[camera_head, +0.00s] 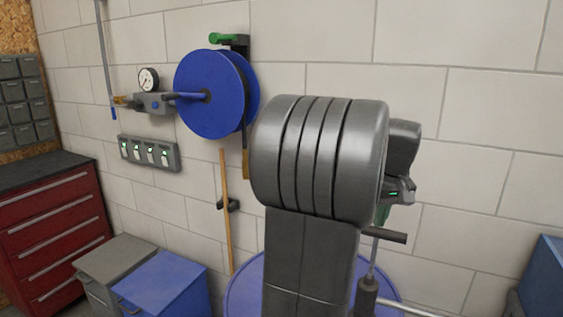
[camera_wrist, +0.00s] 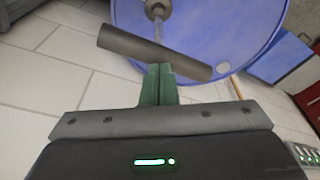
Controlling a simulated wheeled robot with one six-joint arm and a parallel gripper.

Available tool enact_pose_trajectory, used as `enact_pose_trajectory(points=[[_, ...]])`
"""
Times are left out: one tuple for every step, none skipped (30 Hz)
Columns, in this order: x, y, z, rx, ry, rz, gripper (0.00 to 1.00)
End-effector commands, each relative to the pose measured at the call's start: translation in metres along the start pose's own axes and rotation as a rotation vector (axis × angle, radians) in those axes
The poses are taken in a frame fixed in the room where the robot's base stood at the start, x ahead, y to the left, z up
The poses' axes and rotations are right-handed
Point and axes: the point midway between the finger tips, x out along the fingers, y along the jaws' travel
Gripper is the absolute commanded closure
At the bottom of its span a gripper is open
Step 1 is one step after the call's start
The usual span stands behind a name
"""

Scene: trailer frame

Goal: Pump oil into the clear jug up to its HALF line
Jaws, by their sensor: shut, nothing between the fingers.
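The pump's dark T-handle (camera_head: 388,235) stands on a thin rod above the pump body (camera_head: 366,297) on the blue oil drum (camera_head: 243,285). In the wrist view the handle (camera_wrist: 130,44) crosses just beyond my fingertips, with the blue drum (camera_wrist: 225,25) below it. My gripper (camera_wrist: 160,68) has green fingers, shut together and empty. Their tips overlap the handle's edge in this view; I cannot tell whether they touch it. In the head view my arm hides most of the gripper and part of the drum. The clear jug and its HALF line are not in view.
A blue hose reel (camera_head: 208,95), a gauge (camera_head: 149,79) and a switch panel (camera_head: 150,153) are on the block wall. A red drawer cabinet (camera_head: 50,225), a grey bin (camera_head: 112,262) and a blue bin (camera_head: 165,288) stand at left. A blue object (camera_head: 543,280) stands at far right.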

Motion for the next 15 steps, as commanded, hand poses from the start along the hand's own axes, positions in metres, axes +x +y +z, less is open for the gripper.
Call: enact_pose_trajectory(points=[[0.002, 0.000, 0.001, 0.000, 0.000, 0.000, 1.00], [0.003, 0.000, 0.001, 0.000, 0.000, 0.000, 1.00], [0.004, 0.000, 0.001, 0.000, 0.000, 0.000, 1.00], [0.005, 0.000, 0.001, 0.000, 0.000, 0.000, 1.00], [0.005, 0.000, 0.001, 0.000, 0.000, 0.000, 1.00], [0.006, 0.000, 0.001, 0.000, 0.000, 0.000, 1.00], [0.007, 0.000, 0.002, 0.000, 0.000, 0.000, 1.00], [0.008, 0.000, 0.002, 0.000, -0.001, 0.000, 1.00], [0.009, 0.000, 0.002, 0.000, -0.001, -0.001, 1.00], [0.010, 0.000, 0.002, 0.000, -0.001, -0.001, 1.00], [0.011, 0.000, 0.002, 0.000, -0.001, -0.001, 1.00], [0.012, 0.000, 0.003, 0.000, -0.002, -0.001, 1.00], [0.013, 0.000, 0.003, 0.000, -0.002, -0.001, 1.00], [0.013, 0.000, 0.003, 0.000, -0.002, -0.001, 1.00], [0.015, 0.000, 0.003, 0.000, -0.002, -0.001, 1.00]])
